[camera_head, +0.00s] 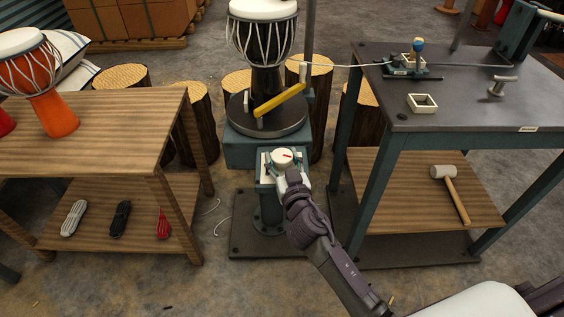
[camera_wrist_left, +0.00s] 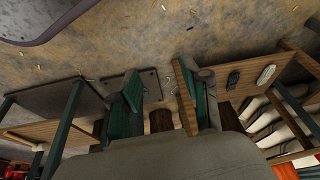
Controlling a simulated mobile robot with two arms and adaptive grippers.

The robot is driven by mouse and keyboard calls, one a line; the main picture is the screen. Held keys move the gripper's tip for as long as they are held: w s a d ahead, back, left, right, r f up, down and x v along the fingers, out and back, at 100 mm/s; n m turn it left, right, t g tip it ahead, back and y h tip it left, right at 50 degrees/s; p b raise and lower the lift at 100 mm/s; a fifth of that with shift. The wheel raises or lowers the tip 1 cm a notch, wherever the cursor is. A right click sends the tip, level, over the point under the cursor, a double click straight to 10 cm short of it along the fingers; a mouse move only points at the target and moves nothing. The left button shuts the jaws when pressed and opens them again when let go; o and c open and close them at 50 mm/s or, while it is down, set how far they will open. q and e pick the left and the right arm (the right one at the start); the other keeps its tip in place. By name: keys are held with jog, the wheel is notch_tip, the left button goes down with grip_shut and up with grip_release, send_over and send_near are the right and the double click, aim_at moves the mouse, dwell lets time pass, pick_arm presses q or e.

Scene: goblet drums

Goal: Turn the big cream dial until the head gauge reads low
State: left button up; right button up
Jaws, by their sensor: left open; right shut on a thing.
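A white round face with a red pointer (camera_head: 283,156) sits on top of the teal pedestal (camera_head: 268,206) in the head view. Its pointer lies toward the right; I cannot read any scale. My right gripper (camera_head: 291,177) is shut at the pedestal's top, just in front of that face. A cream part, apparently the dial (camera_head: 281,184), shows around its fingers, mostly hidden by them. A black goblet drum with a white head (camera_head: 264,45) stands on the dark round stand behind. My left gripper (camera_wrist_left: 160,82) is open and empty in the left wrist view, above the floor.
A yellow lever (camera_head: 280,99) crosses the drum's stand. A dark workbench (camera_head: 460,98) on the right holds a small frame (camera_head: 422,103); a mallet (camera_head: 450,190) lies on its lower shelf. A wooden table (camera_head: 110,112) stands left. Stumps stand behind.

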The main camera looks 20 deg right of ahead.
aim_at(282, 155)
jog(key=shift+f+m+h+b, duration=0.1)
jog(key=shift+m+h+b, duration=0.4)
jog(key=shift+h+b, duration=0.25)
jog(key=shift+m+h+b, duration=0.3)
jog(key=shift+h+b, duration=0.15)
jog(key=shift+h, duration=0.2)
pick_arm(q)
jog(key=w+d+r+t+h, duration=0.1)
jog(key=w+d+r+t, duration=0.1)
jog(key=w, duration=0.4)
jog(key=w+d+r+t+h, duration=0.1)
jog(key=w+d+r+t, duration=0.1)
jog(key=w+r+t, duration=0.2)
jog(key=shift+w+t, duration=0.9)
jog(key=shift+w, duration=0.2)
jog(key=shift+d, duration=0.1)
pick_arm(e)
jog(key=o, duration=1.2)
notch_tip(282, 155, up, 10)
jog(key=shift+r, duration=0.15)
